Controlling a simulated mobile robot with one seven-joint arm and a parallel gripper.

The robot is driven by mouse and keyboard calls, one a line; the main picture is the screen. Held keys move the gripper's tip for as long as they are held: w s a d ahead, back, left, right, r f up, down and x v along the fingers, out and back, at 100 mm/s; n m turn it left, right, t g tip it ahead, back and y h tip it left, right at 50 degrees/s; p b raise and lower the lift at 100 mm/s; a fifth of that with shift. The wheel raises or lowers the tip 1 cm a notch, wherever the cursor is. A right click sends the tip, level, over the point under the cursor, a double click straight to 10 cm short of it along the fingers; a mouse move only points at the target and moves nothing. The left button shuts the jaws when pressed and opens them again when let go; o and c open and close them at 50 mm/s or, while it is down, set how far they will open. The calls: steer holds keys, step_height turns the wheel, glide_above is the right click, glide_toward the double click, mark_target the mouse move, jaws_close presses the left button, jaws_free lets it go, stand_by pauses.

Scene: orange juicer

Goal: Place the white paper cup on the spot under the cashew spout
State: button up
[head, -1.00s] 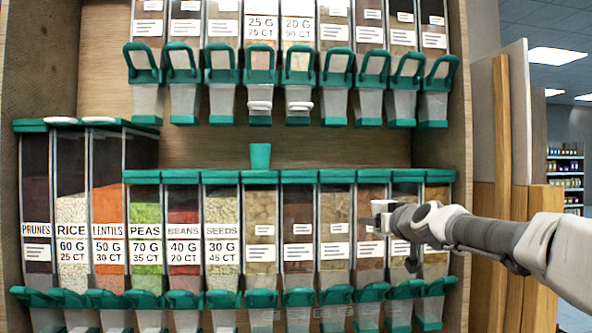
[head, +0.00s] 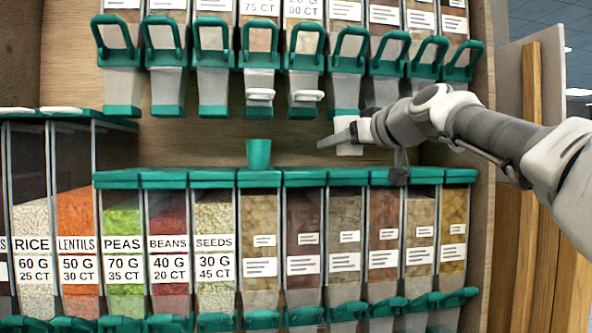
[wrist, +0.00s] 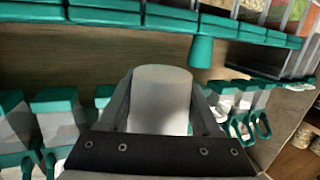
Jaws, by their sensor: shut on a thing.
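My gripper (head: 340,141) is shut on the white paper cup (head: 349,149) in front of the shelf gap, below the upper row of spouts and above the teal lids of the lower bins. In the wrist view the white cup (wrist: 162,100) fills the space between the two fingers. No cashew name is readable.
A teal cup (head: 258,153) stands on the lower bins' lids, left of my gripper. The lower bin lids (head: 305,178) form a ledge under the upper spouts. A wooden side wall (head: 484,120) bounds the right. The ledge between the teal cup and my gripper looks clear.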

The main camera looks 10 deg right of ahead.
steer(key=r+p+x, duration=0.1)
steer(key=p+x, duration=0.3)
steer(key=x, duration=0.1)
steer(key=r+p+x, duration=0.1)
steer(key=p+x, duration=0.3)
steer(key=x, duration=0.2)
steer(key=r+p+x, duration=0.1)
steer(key=p+x, duration=0.3)
steer(key=x, duration=0.2)
steer(key=shift+w+a, duration=0.2)
steer(key=shift+a, duration=0.1)
steer(key=shift+w+a+p, duration=0.25)
steer(key=shift+w+p, duration=0.15)
steer(key=shift+f, duration=1.85)
steer(key=shift+d+b, duration=0.1)
steer(key=shift+b, duration=0.25)
steer(key=shift+f, duration=0.15)
steer(key=o, duration=1.3)
